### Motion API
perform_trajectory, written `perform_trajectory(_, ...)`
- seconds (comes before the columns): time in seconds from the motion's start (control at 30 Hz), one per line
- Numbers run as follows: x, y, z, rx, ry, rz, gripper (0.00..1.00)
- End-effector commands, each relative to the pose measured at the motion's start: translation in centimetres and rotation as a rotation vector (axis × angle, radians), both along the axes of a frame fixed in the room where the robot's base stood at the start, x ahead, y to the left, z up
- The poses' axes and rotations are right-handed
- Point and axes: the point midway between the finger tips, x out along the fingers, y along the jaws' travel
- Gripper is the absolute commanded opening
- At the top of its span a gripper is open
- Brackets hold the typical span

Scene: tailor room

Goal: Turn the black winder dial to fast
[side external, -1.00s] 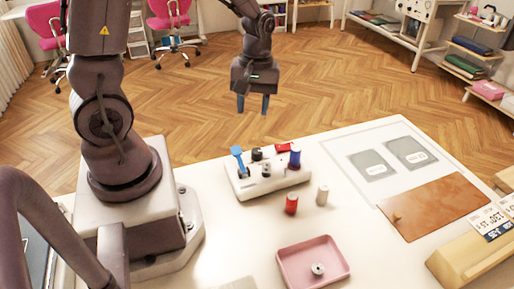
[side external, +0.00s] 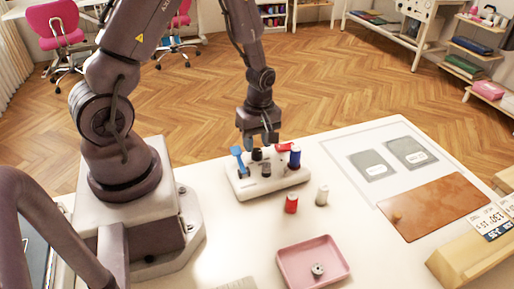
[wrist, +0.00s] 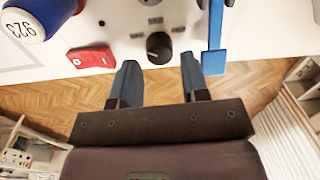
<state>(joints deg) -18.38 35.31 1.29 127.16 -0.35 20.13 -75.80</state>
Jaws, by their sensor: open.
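The black winder dial (wrist: 159,47) stands upright on the white winder base (side external: 263,187), with small dark labels around it in the wrist view. In the side view the dial (side external: 257,155) is partly crowded by my fingers and the parts around it. My gripper (wrist: 160,64) is open and empty, pointing down. Its two fingertips lie to either side of the dial's near edge in the wrist view, with the dial just beyond them. In the side view my gripper (side external: 258,146) hangs just above and behind the dial; contact cannot be told. The label wording is too small to read.
On the winder, a blue lever (side external: 238,161) stands left of the dial; a red part (side external: 284,147) and a blue spool (side external: 295,157) stand right. Behind the table is open floor.

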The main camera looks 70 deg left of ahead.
Motion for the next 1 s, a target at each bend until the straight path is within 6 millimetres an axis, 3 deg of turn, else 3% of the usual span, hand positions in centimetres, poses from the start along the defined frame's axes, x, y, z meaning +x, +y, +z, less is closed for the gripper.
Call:
perform_trajectory(0.2,-0.1,0.0,-2.2,0.000,0.001,-0.001,0.41)
perform_trajectory(0.57,0.0,0.0,-2.6,0.000,-0.002,-0.001,0.41)
perform_trajectory(0.7,-0.1,0.0,-2.6,0.000,-0.002,-0.001,0.09)
perform_trajectory(1.0,0.0,0.0,-2.5,0.000,-0.001,-0.022,0.07)
